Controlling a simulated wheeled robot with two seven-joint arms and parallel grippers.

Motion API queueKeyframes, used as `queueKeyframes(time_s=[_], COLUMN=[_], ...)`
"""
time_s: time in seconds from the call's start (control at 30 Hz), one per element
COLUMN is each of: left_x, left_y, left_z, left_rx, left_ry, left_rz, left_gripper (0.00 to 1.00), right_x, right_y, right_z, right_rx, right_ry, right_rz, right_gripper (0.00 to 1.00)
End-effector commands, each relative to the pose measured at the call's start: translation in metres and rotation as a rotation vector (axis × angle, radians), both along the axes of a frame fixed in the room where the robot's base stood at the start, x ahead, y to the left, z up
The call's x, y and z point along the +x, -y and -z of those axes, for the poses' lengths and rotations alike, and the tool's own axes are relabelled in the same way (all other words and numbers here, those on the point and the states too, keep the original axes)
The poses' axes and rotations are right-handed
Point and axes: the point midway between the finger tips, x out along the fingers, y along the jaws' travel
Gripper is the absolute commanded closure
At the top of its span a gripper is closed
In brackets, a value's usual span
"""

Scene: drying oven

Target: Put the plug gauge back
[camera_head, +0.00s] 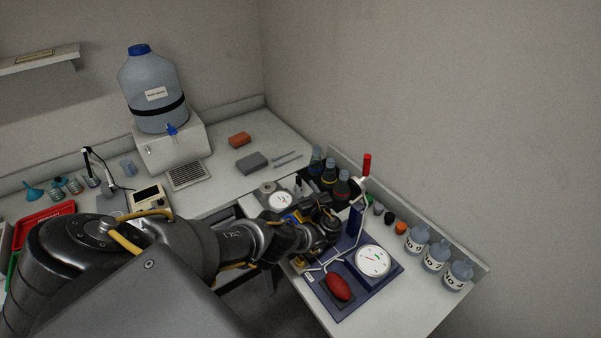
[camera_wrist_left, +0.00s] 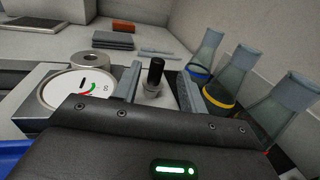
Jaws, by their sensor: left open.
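The plug gauge (camera_wrist_left: 154,77), with a black grip above a silver metal lower part, stands upright in the left wrist view. My left gripper (camera_wrist_left: 159,72) is open, with one finger on each side of the plug gauge and visible gaps between. In the head view my left gripper (camera_head: 312,212) is over the right-hand bench, beside a round white dial (camera_head: 281,201); its fingertips are hard to make out there. In the left wrist view the dial (camera_wrist_left: 72,91) and a metal ring (camera_wrist_left: 92,60) are left of the plug gauge. My right gripper is not in view.
Conical flasks (camera_wrist_left: 236,78) stand close on the right. A navy stand (camera_head: 335,310) with a dial (camera_head: 373,260), red bulb (camera_head: 339,287) and red-topped lever (camera_head: 367,165) is nearby. Labelled bottles (camera_head: 436,256) line the bench edge. A grey block (camera_head: 251,162) lies farther back.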

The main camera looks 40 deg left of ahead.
Motion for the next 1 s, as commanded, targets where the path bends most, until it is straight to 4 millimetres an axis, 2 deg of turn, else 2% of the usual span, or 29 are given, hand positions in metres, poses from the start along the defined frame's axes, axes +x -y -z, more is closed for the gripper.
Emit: queueKeyframes(time_s=[0.03, 0.1, 0.3, 0.9, 1.0], left_x=[-0.005, -0.012, -0.022, -0.024, -0.024], left_y=[0.010, 0.020, 0.037, 0.041, 0.034], left_z=[-0.006, -0.005, -0.001, 0.000, -0.001], left_rx=[0.000, 0.000, -0.001, 0.000, -0.006], left_ry=[-0.001, -0.001, 0.001, 0.001, 0.017], left_rz=[0.001, 0.000, -0.001, -0.001, -0.004], left_gripper=[0.58, 0.58, 0.58, 0.58, 0.58], right_x=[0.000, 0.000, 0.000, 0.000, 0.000], right_y=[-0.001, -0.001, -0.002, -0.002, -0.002], right_z=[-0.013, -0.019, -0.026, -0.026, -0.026], right_rx=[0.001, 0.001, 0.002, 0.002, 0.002], right_ry=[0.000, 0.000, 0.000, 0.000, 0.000], right_rz=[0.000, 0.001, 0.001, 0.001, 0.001], right_gripper=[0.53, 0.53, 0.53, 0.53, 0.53])
